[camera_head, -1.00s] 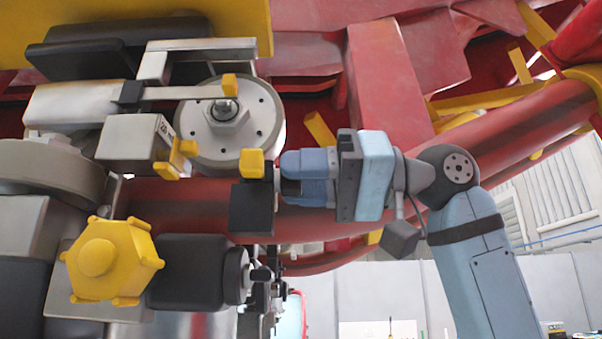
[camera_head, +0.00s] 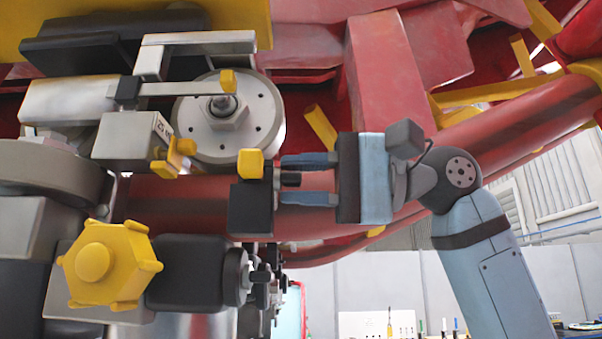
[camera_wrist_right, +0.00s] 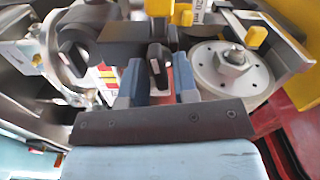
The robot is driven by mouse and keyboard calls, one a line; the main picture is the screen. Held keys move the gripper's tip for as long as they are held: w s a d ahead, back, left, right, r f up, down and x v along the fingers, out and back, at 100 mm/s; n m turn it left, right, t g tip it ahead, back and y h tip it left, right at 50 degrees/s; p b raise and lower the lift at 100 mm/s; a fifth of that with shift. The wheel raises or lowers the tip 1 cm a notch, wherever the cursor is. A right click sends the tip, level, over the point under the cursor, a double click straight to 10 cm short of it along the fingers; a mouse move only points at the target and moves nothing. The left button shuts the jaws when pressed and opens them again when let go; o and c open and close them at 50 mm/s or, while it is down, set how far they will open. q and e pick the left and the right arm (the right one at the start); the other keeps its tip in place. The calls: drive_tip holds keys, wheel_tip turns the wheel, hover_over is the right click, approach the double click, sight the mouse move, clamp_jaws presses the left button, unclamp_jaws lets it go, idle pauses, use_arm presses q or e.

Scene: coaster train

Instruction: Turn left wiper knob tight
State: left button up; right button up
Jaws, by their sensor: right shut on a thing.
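A small black wiper knob (camera_head: 291,179) sticks out from the right side of a black block (camera_head: 250,210) with a yellow cap (camera_head: 250,163) on top. The knob also shows in the right wrist view (camera_wrist_right: 159,58). My right gripper (camera_head: 308,180) comes in from the right with its blue fingers on both sides of the knob, one above and one below in the head view. It is shut on the knob; finger contact is not clear in the picture. In the wrist view the knob stands between the fingertips (camera_wrist_right: 159,78). My left gripper is not in view.
A large yellow star-shaped knob (camera_head: 108,263) stands at lower left. A grey wheel (camera_head: 262,128) with a central nut is above the block. A red tube (camera_head: 500,145) runs behind my right arm.

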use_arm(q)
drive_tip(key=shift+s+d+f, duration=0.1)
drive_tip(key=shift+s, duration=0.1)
use_arm(e)
drive_tip(key=shift+m, duration=1.2)
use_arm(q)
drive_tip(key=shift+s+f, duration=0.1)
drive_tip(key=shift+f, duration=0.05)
use_arm(e)
drive_tip(key=o, duration=0.6)
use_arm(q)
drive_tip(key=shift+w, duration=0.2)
use_arm(e)
drive_tip(key=shift+o, duration=0.2)
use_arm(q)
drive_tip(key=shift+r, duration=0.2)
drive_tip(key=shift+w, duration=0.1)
use_arm(e)
drive_tip(key=shift+d, duration=0.15)
